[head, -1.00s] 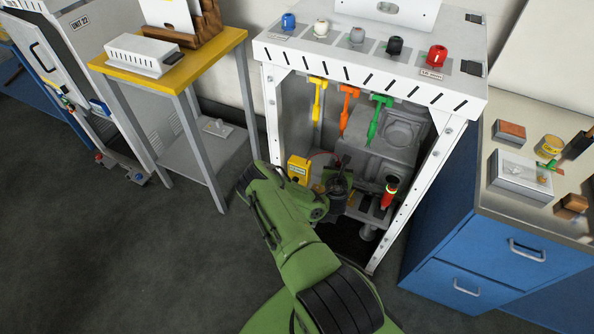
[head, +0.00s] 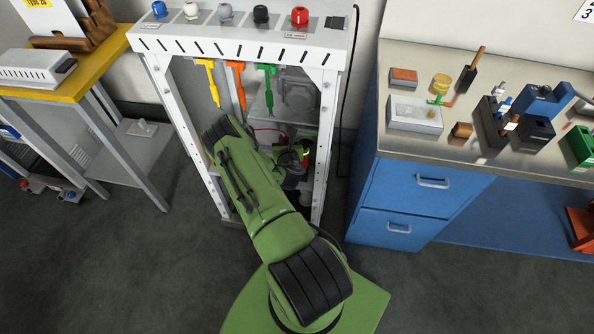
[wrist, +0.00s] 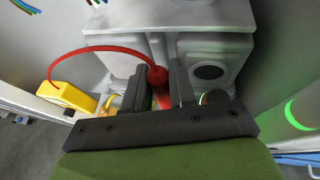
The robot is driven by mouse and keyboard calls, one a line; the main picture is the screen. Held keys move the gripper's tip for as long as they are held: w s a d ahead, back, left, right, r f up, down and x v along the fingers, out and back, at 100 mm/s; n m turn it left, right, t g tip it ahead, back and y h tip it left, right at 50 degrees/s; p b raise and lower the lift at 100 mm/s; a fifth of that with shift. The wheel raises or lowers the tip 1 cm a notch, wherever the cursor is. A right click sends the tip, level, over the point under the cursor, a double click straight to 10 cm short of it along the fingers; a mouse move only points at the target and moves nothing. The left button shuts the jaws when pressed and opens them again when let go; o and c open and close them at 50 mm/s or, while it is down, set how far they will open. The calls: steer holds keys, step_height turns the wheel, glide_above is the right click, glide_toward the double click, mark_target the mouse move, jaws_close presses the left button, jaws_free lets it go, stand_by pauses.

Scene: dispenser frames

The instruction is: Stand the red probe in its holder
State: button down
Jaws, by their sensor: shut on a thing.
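In the wrist view the red probe (wrist: 158,77) stands between the two dark fingers of my gripper (wrist: 158,90), which is shut on it. A red cable (wrist: 95,50) arcs from the probe's top to a yellow box (wrist: 70,97) at left. In the head view my arm hides most of the gripper, inside the white frame's lower bay. A red and dark piece with a greenish glow (head: 304,156) shows just right of my arm; I cannot tell whether it is the holder. The probe's lower end is hidden by the gripper.
The white dispenser frame (head: 240,52) has coloured knobs on top and yellow, orange and green hanging handles (head: 267,85). Its legs stand close on both sides of my arm. A grey machine block (wrist: 200,55) is behind the probe. A blue cabinet (head: 420,195) stands at right.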

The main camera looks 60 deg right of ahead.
step_height(320, 180, down, 9)
steer(key=shift+w+f+b, duration=0.1)
steer(key=shift+b, duration=0.9)
steer(key=c, duration=0.9)
jaws_free()
steer(key=shift+r+p, duration=0.3)
steer(key=shift+r, duration=0.05)
steer(key=p+v, duration=1.2)
steer(key=p, duration=0.2)
steer(key=shift+w, duration=0.1)
